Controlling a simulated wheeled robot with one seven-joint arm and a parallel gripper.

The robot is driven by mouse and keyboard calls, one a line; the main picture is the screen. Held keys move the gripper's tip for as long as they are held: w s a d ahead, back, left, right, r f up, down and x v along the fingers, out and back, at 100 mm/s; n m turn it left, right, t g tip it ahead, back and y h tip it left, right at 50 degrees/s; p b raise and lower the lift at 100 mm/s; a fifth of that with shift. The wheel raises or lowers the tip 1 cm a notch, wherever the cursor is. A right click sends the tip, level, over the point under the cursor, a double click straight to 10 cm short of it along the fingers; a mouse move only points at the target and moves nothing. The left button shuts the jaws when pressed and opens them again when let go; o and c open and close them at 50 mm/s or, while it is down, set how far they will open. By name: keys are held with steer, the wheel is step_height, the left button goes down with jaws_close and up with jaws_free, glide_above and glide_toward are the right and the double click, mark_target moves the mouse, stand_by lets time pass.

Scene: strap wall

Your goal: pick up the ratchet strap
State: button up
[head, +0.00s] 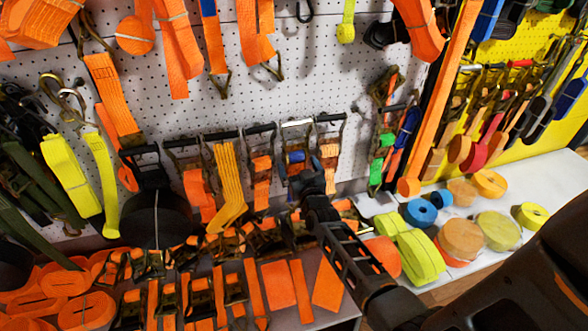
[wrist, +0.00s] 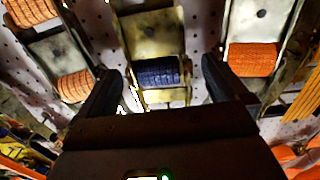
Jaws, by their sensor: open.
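Several ratchet straps hang in a row on the pegboard. One ratchet strap with blue webbing (head: 296,157) hangs between ratchets with orange webbing (head: 262,165) in the head view. My gripper (head: 312,187) is in front of the lower part of this blue one and partly hides it. In the wrist view the blue-webbed ratchet (wrist: 158,72) lies between the two open fingers of my gripper (wrist: 162,66), with space on both sides. Neither finger visibly grips it. Its lower end is hidden behind my gripper's body. Which strap the task means cannot be told.
Neighbouring orange ratchets (wrist: 252,58) hang close beside the right finger, and another orange ratchet (wrist: 75,86) is near the left finger. A shelf below holds rolled straps (head: 461,239) and many ratchets. A yellow pegboard (head: 545,60) is at the right.

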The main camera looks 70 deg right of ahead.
mark_target(298, 163)
steer(key=shift+x, duration=1.95)
steer(key=shift+s+d, duration=0.1)
steer(key=shift+s, duration=0.05)
steer(key=shift+c, duration=0.3)
steer(key=c, duration=1.7)
steer(key=shift+r, duration=0.15)
